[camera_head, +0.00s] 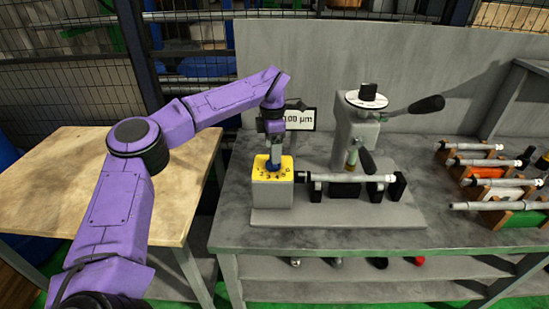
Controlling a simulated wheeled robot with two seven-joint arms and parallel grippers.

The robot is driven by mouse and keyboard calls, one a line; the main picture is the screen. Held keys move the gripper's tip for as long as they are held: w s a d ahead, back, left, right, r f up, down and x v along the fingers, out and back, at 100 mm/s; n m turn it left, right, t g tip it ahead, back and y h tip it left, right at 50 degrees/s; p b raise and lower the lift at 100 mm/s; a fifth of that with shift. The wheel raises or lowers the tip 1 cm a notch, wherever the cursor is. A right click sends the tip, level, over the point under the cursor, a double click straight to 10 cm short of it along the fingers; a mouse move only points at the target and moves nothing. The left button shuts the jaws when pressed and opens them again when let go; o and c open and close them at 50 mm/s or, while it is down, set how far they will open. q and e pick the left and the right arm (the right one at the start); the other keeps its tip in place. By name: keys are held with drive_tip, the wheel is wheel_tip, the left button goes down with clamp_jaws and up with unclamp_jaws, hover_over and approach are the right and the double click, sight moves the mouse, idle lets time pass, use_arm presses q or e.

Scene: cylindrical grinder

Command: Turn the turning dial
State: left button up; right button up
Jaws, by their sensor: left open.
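The box stands at the left end of the cylindrical grinder (350,205) on the grey workbench. My left arm reaches in from the left, and my left gripper (276,158) points straight down at the dial. Its jaws are open, with the fingertips at or just above the dial; I cannot tell whether they touch it. The gripper partly hides the dial. My right gripper is not in view.
A display reading in µm (300,119) stands behind my gripper. A metal shaft (350,177) lies across the grinder. A grey column (355,135) with black-handled levers rises behind it. Racks with several shafts (497,182) stand at right. A wooden table (100,180) is at left.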

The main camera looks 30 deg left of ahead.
sight(269, 166)
use_arm(q)
wheel_tip(269, 166, down, 4)
drive_tip(key=shift+w+f, duration=0.1)
drive_tip(key=shift+f, duration=0.05)
drive_tip(key=c, duration=1)
drive_tip(key=shift+n, duration=0.3)
drive_tip(key=shift+n+b, duration=0.7)
drive_tip(key=shift+n, duration=0.5)
drive_tip(key=shift+n+b, duration=0.6)
drive_tip(key=shift+n, duration=0.8)
drive_tip(key=o, duration=1)
